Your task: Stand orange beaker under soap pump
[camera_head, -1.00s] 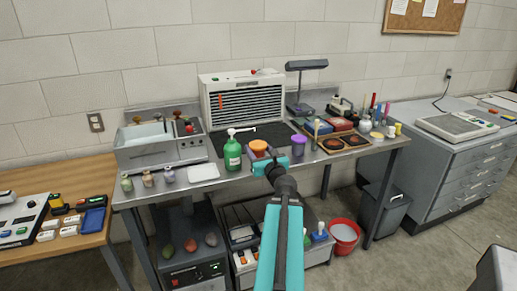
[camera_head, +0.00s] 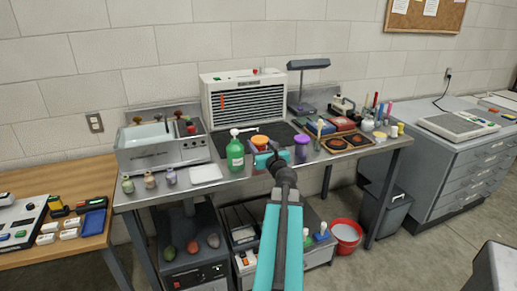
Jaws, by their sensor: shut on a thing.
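The soap pump (camera_head: 235,156) is a green bottle with a white pump head on the metal bench. Its spout points right. The orange beaker (camera_head: 260,140) is just right of the bottle, and in the picture its top lies just below the spout tip. My gripper (camera_head: 263,157) is at the beaker's near side and shut on it. The gripper hides the beaker's lower part, so I cannot tell whether it touches the bench. I cannot tell from this view whether the beaker is directly under the spout.
A purple beaker (camera_head: 301,149) stands close to the right of my gripper. A white tray (camera_head: 206,173) and several small jars (camera_head: 150,180) are to the left. A dark mat (camera_head: 270,133) lies behind, in front of a white slatted unit (camera_head: 248,98).

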